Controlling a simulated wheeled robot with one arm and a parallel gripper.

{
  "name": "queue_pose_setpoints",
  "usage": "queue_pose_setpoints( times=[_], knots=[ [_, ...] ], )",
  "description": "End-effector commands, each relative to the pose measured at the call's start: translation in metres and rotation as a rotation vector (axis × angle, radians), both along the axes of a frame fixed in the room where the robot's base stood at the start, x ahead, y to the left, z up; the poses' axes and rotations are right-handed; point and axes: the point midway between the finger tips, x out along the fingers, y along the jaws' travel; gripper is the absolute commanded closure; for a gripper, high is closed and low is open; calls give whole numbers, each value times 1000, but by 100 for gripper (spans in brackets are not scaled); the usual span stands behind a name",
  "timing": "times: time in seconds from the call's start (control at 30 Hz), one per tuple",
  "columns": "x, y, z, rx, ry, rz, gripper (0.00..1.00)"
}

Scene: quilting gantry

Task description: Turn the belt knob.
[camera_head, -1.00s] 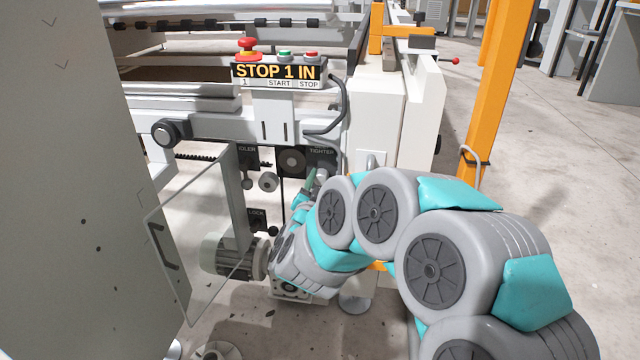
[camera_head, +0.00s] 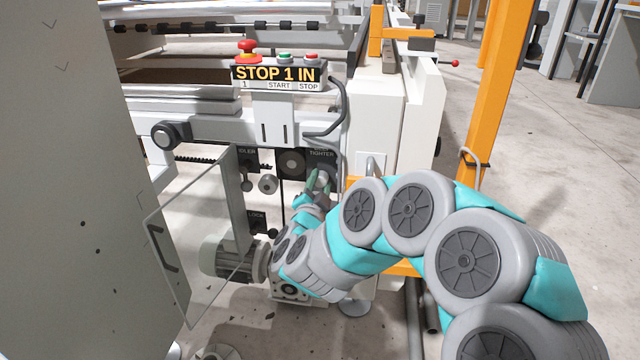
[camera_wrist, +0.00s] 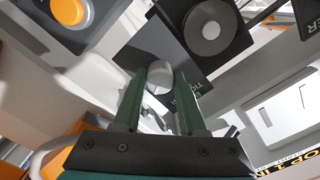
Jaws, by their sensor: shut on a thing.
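The belt knob (camera_wrist: 158,72) is a small pale grey round knob on a dark plate marked TIGHTER (camera_head: 321,157). In the head view the knob (camera_head: 323,174) is partly hidden by my fingers. My gripper (camera_head: 318,181) has green fingers and reaches up to the knob from below. In the wrist view my gripper (camera_wrist: 159,82) has one finger on each side of the knob and is shut on it. Part of the plate's lettering shows beside the right finger.
A larger dark round knob (camera_head: 292,163) sits left of the plate. A clear guard door (camera_head: 195,240) stands open at the left, near a grey motor (camera_head: 228,256). Above is a STOP 1 IN panel (camera_head: 278,75) with buttons. An orange post (camera_head: 485,100) stands right.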

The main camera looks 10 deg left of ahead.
Motion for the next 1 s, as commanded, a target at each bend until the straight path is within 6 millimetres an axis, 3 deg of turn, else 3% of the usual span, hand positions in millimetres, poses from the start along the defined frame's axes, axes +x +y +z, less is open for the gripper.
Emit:
queue_pose_setpoints(
  times=[0.1, 0.13, 0.37, 0.77, 1.0],
  knots=[
    [0, 0, -1, -1, 2, 1, 100],
    [0, 0, -1, -1, 2, 1, 56],
    [0, 0, -1, -1, 1, 0, 30],
    [-5, 0, 0, -1, 0, 0, 29],
    [-35, -1, 0, -2, 4, 3, 29]
  ],
)
